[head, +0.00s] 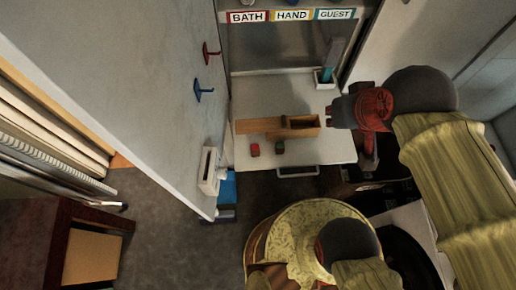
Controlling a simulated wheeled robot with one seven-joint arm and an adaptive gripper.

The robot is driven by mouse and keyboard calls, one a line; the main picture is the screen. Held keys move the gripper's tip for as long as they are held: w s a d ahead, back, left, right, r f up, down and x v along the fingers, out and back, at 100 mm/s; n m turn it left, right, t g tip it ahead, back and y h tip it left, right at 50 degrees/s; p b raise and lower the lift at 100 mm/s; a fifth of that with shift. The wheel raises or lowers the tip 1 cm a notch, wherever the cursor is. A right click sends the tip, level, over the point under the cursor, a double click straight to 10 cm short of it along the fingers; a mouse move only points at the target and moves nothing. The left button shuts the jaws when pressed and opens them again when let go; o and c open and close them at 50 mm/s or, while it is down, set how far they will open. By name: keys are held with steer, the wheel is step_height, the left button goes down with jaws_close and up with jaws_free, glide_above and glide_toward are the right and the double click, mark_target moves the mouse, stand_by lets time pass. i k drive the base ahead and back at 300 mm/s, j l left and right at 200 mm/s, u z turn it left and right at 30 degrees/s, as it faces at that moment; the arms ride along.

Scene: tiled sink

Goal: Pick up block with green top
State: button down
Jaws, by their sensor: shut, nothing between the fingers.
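A small dark block with a green top (279,147) sits on the white counter (318,152) near its front edge. A small block with a red top (254,149) sits just to its left, apart from it. My gripper (333,112) is at the right side of the counter, to the right of and above the green-topped block in the picture. It points left, is shut and empty, and is apart from both blocks. Its fingertips are small and dark here, and its height above the counter is hard to tell.
An open wooden box (302,122) with a wooden piece (258,126) to its left lies behind the blocks, close to my gripper. A white holder (325,79) stands at the back right. A wall panel with hooks (205,90) bounds the left. Bare counter lies behind the box.

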mark_target(280, 147)
steer(key=k+j, duration=0.15)
steer(key=k, duration=0.25)
steer(key=k+j, duration=0.1)
steer(key=k, duration=0.25)
steer(key=k+j, duration=0.15)
steer(key=k, duration=0.25)
